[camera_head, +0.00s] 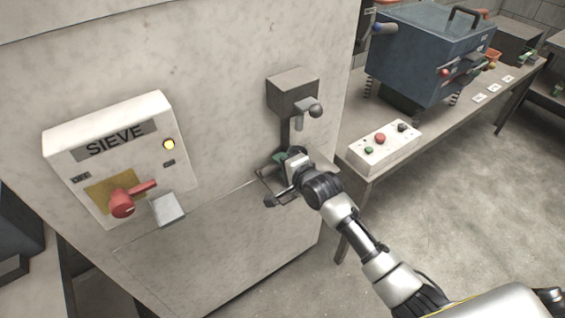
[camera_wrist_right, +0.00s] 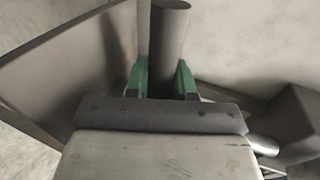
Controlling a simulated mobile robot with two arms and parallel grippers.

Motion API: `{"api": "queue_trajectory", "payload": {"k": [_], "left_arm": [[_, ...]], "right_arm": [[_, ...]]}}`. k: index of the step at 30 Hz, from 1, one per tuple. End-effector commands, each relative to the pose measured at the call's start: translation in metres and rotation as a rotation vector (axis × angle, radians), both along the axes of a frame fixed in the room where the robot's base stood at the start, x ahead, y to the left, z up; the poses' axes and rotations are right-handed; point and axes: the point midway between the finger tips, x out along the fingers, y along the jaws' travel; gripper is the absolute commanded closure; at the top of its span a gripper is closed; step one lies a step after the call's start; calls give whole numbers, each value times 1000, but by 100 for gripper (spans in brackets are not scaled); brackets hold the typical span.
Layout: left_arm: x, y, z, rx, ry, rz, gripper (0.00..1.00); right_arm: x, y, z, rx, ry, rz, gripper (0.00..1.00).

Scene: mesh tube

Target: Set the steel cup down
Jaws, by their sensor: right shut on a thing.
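My right gripper (camera_head: 284,158) is at the cabinet's front, just below a grey wall-mounted box (camera_head: 293,92) with a short spout (camera_head: 298,122) and a ball knob. In the right wrist view its green-padded fingers (camera_wrist_right: 161,80) are shut on a narrow grey metal cylinder, which I take to be the steel cup (camera_wrist_right: 170,40). Its rounded top end shows; its lower part is hidden by the gripper. In the head view the hand mostly hides the cup. A small dark bracket or ledge (camera_head: 272,201) juts out by the gripper; I cannot tell whether the cup touches it. My left gripper is out of view.
A SIEVE panel (camera_head: 118,142) with a red switch handle (camera_head: 123,203) is on the pale cabinet, left of my gripper. A button box (camera_head: 384,146) and a blue machine (camera_head: 425,50) stand on the bench at right. Floor shows clear at lower right.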

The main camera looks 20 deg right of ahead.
Motion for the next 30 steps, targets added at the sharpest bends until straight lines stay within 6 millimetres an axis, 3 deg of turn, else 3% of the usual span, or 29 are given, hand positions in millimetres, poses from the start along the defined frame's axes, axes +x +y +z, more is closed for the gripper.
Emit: {"api": "queue_trajectory", "payload": {"k": [7, 8, 13, 23, 30], "left_arm": [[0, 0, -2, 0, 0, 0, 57], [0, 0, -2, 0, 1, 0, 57], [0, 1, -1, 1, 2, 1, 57], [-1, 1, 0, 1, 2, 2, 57], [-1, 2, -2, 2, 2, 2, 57]], "right_arm": [[0, 0, -2, 0, -1, 0, 100], [0, 0, -3, 0, 1, 0, 75], [0, 0, -3, 0, 1, 0, 51], [-1, 0, 2, -1, 0, 0, 51], [-33, -11, 10, 0, 2, 1, 51]]}}
